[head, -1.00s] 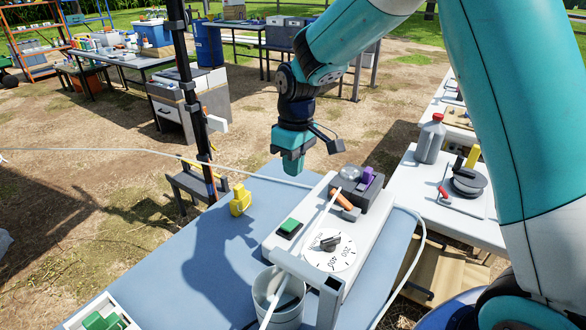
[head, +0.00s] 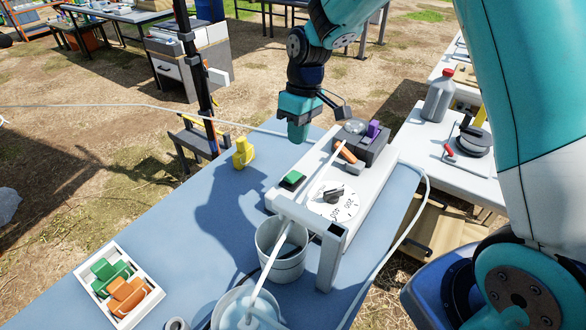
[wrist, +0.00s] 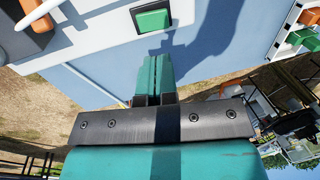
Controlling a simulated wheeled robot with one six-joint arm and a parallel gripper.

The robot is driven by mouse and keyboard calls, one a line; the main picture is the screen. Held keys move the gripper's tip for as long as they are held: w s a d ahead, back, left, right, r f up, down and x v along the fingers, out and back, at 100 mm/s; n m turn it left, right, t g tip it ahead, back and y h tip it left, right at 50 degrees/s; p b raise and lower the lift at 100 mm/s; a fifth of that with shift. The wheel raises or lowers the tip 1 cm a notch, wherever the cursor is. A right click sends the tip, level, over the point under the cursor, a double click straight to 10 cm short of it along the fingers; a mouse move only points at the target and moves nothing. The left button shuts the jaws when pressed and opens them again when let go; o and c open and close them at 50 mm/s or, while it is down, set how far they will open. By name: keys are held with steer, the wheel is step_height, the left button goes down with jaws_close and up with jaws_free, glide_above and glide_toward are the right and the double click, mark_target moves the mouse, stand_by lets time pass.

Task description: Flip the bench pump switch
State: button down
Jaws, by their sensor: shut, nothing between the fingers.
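The pump unit (head: 316,228) is a long white box on the blue bench (head: 224,216). A green rocker switch (head: 293,179) in a dark frame sits on its top near the left edge; it also shows at the top of the wrist view (wrist: 152,20). A dial (head: 334,198) with numbers is beside the switch. My gripper (head: 298,138) is shut and empty, pointing down above the far end of the bench, apart from the switch. In the wrist view, the closed green fingers (wrist: 153,78) are just below the switch. I cannot tell which way the switch is set.
A dark block with a purple part (head: 374,129) and an orange lever (head: 346,152) is at the unit's far end. A bucket (head: 283,262) stands in front. A yellow clip (head: 243,153) and a white tray (head: 120,283) are left. White tubing crosses over the unit.

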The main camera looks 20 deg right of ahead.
mark_target(297, 176)
steer(key=f, duration=0.3)
steer(key=a+f, duration=0.1)
steer(key=f, duration=0.2)
steer(key=s+f, duration=0.1)
steer(key=f, duration=0.2)
steer(key=shift+a+f+p, duration=0.25)
steer(key=shift+p, duration=0.05)
steer(key=shift+f, duration=0.1)
steer(key=shift+s+a+f+t+h+b, duration=0.3)
steer(key=shift+f+t+h+b, duration=0.1)
steer(key=shift+h+b, duration=0.15)
steer(key=shift+d+r, duration=0.1)
steer(key=shift+d, duration=0.15)
steer(key=shift+w+d+p, duration=0.35)
steer(key=shift+w+d, duration=0.2)
steer(key=shift+d, duration=0.15)
